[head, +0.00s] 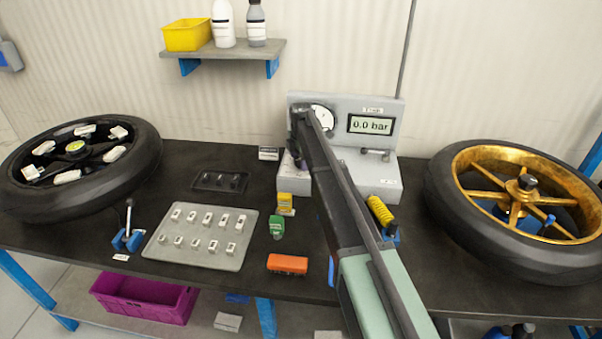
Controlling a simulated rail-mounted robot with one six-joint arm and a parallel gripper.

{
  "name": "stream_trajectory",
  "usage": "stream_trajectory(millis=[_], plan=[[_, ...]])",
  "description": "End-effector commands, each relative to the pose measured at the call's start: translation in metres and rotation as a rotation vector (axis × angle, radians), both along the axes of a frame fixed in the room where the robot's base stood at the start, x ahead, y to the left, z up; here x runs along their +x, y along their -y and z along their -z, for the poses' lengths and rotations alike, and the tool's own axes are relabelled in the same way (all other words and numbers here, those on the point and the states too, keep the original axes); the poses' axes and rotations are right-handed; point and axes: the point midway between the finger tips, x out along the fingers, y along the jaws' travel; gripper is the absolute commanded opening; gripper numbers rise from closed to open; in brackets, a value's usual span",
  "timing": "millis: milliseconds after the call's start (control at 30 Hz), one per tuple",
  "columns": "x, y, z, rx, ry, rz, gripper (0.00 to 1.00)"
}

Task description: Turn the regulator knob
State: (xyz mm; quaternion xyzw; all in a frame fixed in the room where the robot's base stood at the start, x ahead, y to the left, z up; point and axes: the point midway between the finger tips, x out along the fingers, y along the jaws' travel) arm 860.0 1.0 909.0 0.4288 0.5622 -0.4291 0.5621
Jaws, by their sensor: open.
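The grey test unit (381,104) stands at the back of the bench, with a round gauge (322,117) and a display (371,125) reading 0.0 bar. My arm reaches up across the unit's left half. My gripper (299,160) is at the unit's left front, small and dark against the arm, with its jaws open. I cannot make out the regulator knob; the arm and gripper cover the part of the unit around them. No contact between gripper and unit can be made out.
A small lever valve (376,153) is on the unit's right side. A black wheel (140,178) lies left, a gold-rimmed wheel (450,225) right. A grey tray (200,251) of small white parts, an orange block (287,264) and a yellow coil (380,210) are on the bench.

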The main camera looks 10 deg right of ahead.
Motion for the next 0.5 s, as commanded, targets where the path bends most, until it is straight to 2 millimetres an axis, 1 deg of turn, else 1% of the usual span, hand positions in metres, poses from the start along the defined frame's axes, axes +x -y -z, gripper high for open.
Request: stream_trajectory(millis=[33, 267, 300, 467, 500], plan=[[0.0, 0.0, 0.0087, 0.0, 0.0, 0.0, 0.76], [-0.0001, 0.0, 0.0058, 0.0, 0.0, 0.0, 0.76], [-0.0001, 0.0, 0.0057, 0.0, 0.0, 0.0, 0.74], [-0.0001, 0.0, 0.0057, 0.0, 0.0, 0.0, 0.49], [0.0, 0.0, 0.0057, 0.0, 0.0, 0.0, 0.43]])
